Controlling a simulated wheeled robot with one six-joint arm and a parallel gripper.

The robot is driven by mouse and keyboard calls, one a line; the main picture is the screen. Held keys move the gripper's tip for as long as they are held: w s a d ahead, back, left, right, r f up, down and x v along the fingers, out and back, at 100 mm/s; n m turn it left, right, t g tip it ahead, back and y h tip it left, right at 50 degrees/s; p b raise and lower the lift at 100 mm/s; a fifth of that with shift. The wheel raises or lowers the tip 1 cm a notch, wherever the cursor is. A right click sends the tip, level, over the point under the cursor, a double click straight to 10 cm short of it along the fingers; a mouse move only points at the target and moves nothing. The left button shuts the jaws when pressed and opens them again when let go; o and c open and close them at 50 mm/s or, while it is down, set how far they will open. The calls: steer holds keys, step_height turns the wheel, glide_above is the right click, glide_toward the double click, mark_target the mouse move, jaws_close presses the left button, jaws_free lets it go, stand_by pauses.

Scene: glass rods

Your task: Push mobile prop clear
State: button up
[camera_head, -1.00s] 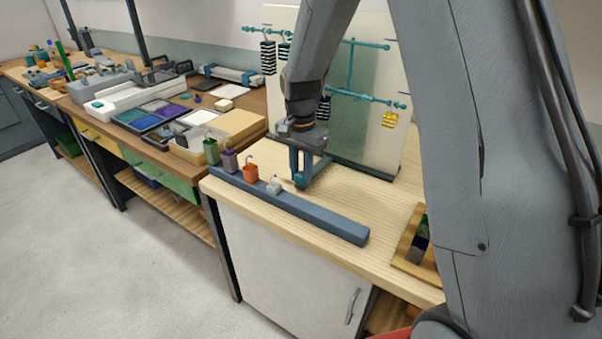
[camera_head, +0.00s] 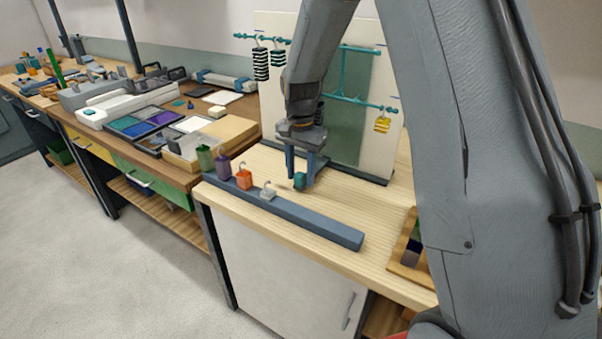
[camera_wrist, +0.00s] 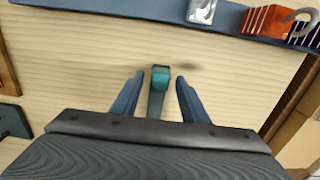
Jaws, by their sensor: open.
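The mobile has teal rods (camera_head: 352,97) in front of an upright board, with black-and-white striped weights (camera_head: 261,64) on the left and a yellow weight (camera_head: 382,124) on the right. A grey bar (camera_wrist: 156,103) with a teal block (camera_wrist: 161,78) at its end appears to be the prop. The teal block also shows low over the bench in the head view (camera_head: 299,181). My gripper (camera_head: 301,173) is open, fingers down; in the wrist view its fingers (camera_wrist: 160,76) lie either side of the teal block, with gaps. I cannot tell whether anything touches.
A blue-grey rail (camera_head: 310,221) runs along the bench front with green (camera_head: 205,158), purple (camera_head: 223,167) and orange (camera_head: 243,179) hooked weights and a small silver one (camera_head: 268,193). A wooden tray (camera_head: 405,262) stands at right.

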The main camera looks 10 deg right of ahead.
step_height(320, 180, up, 8)
steer(key=shift+f+b, duration=0.2)
steer(key=shift+b, duration=0.55)
steer(key=s+d+f+n, duration=0.1)
steer(key=s+n, duration=0.2)
steer(key=s, duration=0.5)
steer(key=s+d+f+n, duration=0.1)
steer(key=s+f+n, duration=0.1)
steer(key=s, duration=0.6)
steer(key=s+d+f+n, duration=0.1)
steer(key=s+n, duration=0.3)
steer(key=s, duration=0.4)
steer(key=shift+s+d+f+t, duration=0.1)
steer(key=shift+d+f+t, duration=0.1)
steer(key=shift+f, duration=0.15)
steer(key=shift+s+d+f+t, duration=0.1)
steer(key=shift+f+t, duration=0.1)
steer(key=shift+f, duration=0.15)
